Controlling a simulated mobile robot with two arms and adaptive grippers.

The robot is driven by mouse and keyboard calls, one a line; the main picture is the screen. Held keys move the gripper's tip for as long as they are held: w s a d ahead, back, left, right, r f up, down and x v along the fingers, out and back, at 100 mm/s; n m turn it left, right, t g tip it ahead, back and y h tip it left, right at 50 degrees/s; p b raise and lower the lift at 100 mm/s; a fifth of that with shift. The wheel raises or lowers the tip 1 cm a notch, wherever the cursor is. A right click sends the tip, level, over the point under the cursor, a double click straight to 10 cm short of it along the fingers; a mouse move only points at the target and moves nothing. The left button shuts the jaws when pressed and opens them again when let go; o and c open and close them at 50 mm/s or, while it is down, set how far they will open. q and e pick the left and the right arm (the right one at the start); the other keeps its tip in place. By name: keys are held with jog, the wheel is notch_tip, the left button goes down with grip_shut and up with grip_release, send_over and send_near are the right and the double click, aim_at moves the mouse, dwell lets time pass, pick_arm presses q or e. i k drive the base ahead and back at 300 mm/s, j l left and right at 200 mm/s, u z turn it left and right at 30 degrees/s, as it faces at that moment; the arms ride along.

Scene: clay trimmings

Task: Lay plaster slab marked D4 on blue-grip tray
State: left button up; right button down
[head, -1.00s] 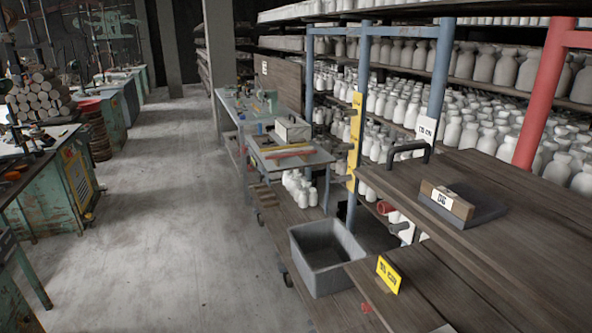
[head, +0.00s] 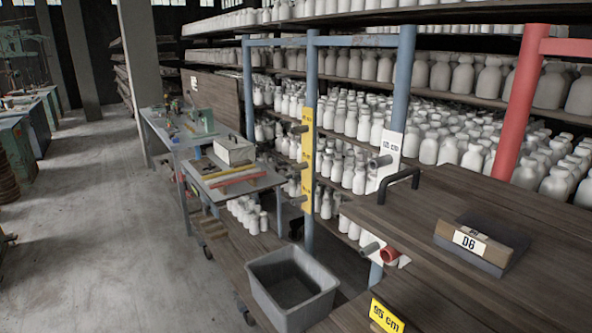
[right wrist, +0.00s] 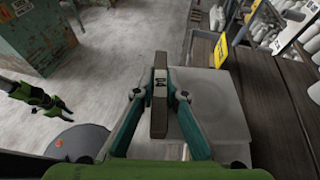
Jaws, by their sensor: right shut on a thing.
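In the right wrist view my right gripper (right wrist: 159,98) is shut on a thin brown slab (right wrist: 159,119). The slab has a pale label with a dark mark, too small to read surely. It is held over or in front of a flat light-grey surface (right wrist: 222,110); I cannot tell whether this is the tray. A green and black part at the left (right wrist: 45,103) looks like my left gripper, its jaws unclear. Neither gripper shows in the head view. Another slab, marked D6 (head: 468,242), lies on a dark board at the right. No blue grip can be made out.
A wooden top (head: 545,225) with a black handle (head: 397,184) is at the right. A grey bin (head: 322,297) stands beside a yellow sign (head: 385,316). Shelves of white bottles are behind. A small side table (head: 213,184) holds a box.

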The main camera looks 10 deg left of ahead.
aim_at(204, 164)
jog(key=i+j+u, duration=0.9)
jog(key=i+u, duration=0.55)
jog(key=i, duration=1.45)
jog(key=i+z, duration=0.1)
jog(key=i, duration=0.4)
jog(key=i+j+z, duration=0.1)
jog(key=i, duration=0.4)
jog(key=i+j+z, duration=0.1)
jog(key=i, duration=0.4)
